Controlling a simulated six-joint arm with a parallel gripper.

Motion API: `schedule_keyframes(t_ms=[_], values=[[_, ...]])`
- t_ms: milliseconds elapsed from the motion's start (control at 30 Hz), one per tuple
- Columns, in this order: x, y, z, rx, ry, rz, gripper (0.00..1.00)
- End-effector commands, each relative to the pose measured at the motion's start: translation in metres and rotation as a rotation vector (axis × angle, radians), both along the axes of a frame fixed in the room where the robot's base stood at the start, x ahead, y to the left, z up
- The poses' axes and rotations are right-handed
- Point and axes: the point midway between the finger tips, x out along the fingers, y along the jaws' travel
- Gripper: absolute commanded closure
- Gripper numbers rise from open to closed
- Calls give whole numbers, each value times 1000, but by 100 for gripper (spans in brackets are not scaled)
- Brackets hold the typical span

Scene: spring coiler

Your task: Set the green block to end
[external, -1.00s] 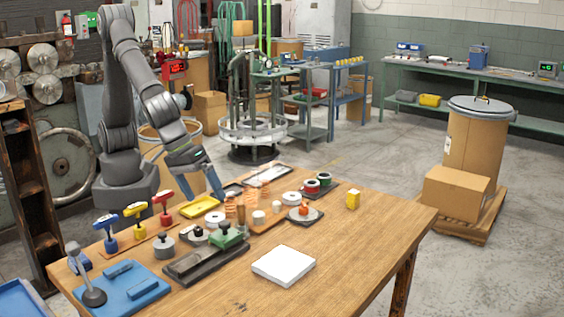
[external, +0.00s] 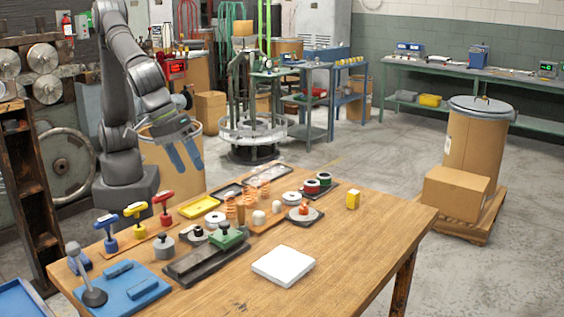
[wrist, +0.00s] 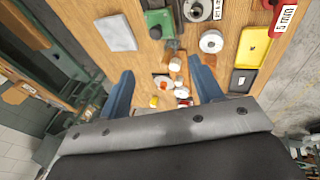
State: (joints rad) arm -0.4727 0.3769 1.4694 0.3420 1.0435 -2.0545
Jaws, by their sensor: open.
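The green block (external: 229,236) sits on a dark rail fixture (external: 192,264) on the wooden table, near the rail's right end in the external view. A small knob shows above the block. The green block also shows at the top of the wrist view (wrist: 160,20). My gripper (external: 189,168) is open and empty, held above and behind the table's far left edge, well apart from the green block. In the wrist view, its blue fingers (wrist: 162,72) are spread wide with nothing gripped between them.
A white slab (external: 283,265) lies in front of the rail. Blue, yellow and red T-handled tools (external: 163,208) stand left of it. A yellow tray (external: 199,207), orange springs (external: 264,190) and a blue lever base (external: 121,289) crowd nearby. The table's right front is clear.

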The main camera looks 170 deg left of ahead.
Motion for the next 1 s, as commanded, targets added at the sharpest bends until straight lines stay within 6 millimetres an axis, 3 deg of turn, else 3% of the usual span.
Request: schedule_keyframes(t_ms=[33, 167, 300, 700, 1000], values=[[0, 0, 0, -1, 0, 1, 51], [-3, 8, -4, -33, -5, 31, 77], [-11, 29, -15, -141, -24, 122, 100], [-30, 91, -37, -481, -158, 361, 100], [-31, 97, -37, -524, -182, 384, 100]])
